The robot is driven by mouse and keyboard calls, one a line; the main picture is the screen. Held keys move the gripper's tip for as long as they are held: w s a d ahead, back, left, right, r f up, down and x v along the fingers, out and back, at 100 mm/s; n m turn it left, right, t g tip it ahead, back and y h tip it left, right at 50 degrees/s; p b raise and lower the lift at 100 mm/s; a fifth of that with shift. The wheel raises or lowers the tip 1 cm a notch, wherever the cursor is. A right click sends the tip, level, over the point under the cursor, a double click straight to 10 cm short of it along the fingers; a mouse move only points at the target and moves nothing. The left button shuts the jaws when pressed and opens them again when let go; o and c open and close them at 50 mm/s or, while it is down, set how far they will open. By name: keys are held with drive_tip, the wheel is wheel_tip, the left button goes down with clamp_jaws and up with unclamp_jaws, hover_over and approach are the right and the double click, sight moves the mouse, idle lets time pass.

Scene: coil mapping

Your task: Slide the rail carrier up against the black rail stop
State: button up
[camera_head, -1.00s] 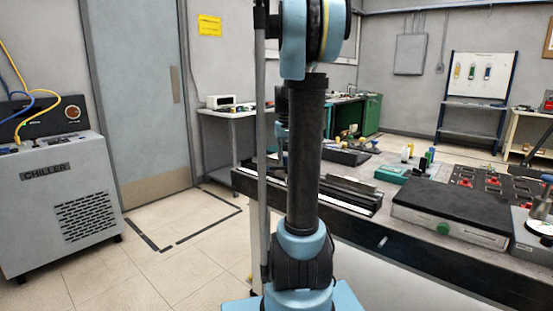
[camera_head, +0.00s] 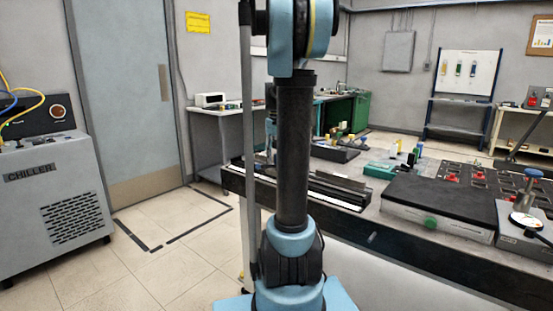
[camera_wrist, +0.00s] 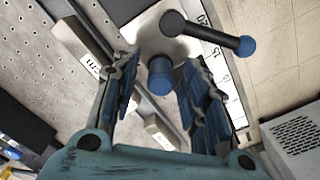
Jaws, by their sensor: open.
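In the wrist view, my gripper (camera_wrist: 160,68) is open, its two blue-padded fingers on either side of a blue-capped post (camera_wrist: 160,78). The post stands on a silver plate (camera_wrist: 143,33) that looks like the rail carrier. I cannot tell whether the fingers touch the post. A black lever (camera_wrist: 208,32) with a blue end reaches right from the plate, over a numbered white scale (camera_wrist: 226,85). In the head view, the dark rail (camera_head: 322,188) lies along the bench's near edge, partly hidden by my arm. I cannot clearly pick out the black rail stop.
The bench (camera_head: 372,207) also bears a black-topped box (camera_head: 440,198) with a green knob, a teal block (camera_head: 380,169) and a panel with red parts (camera_head: 478,176). A chiller (camera_head: 55,190) stands at left. Floor (camera_head: 185,240) between chiller and bench is clear.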

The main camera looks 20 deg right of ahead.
wheel_tip(320, 180, up, 12)
drive_tip(key=shift+f, duration=0.2)
idle(0.5)
drive_tip(key=s+a+f, duration=0.3)
drive_tip(key=s+f, duration=0.5)
drive_tip(key=s, duration=0.2)
drive_tip(key=s+a+f+n+t, duration=0.1)
drive_tip(key=s+a+f, duration=0.2)
drive_tip(key=s+f, duration=0.6)
drive_tip(key=s+a+f+n+t, duration=0.1)
drive_tip(key=s+a+f, duration=0.3)
drive_tip(key=s+f, duration=0.5)
drive_tip(key=shift+s, duration=0.85)
drive_tip(key=shift+a, duration=0.1)
drive_tip(key=shift+w+f, duration=0.2)
drive_tip(key=shift+w, duration=0.25)
